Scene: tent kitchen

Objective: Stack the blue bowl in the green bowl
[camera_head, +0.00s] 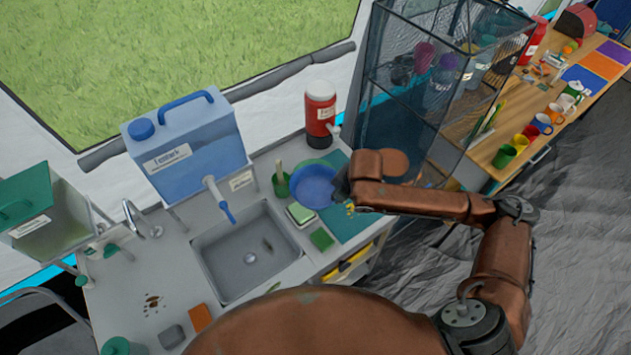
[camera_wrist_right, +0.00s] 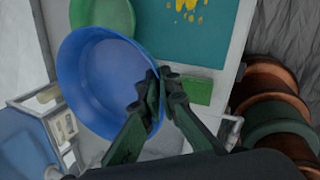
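The blue bowl (camera_head: 313,187) is at the right end of the counter, and it shows large in the right wrist view (camera_wrist_right: 95,80). My right gripper (camera_head: 343,188) is at its right side. In the right wrist view its fingers (camera_wrist_right: 157,84) are shut on the rim, one inside the bowl and one outside. The green bowl (camera_head: 320,163) is just behind the blue bowl and partly hidden by it; the right wrist view shows part of it (camera_wrist_right: 104,14). I cannot tell the gap between the bowls. My left gripper is out of view.
A teal mat (camera_head: 350,224) lies beside the bowls. A red jug (camera_head: 320,118) stands behind them. A green cup (camera_head: 281,186), a sponge tray (camera_head: 301,215) and a green pad (camera_head: 321,239) are close by. The sink (camera_head: 245,255) is left, the mesh rack (camera_head: 405,120) right.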

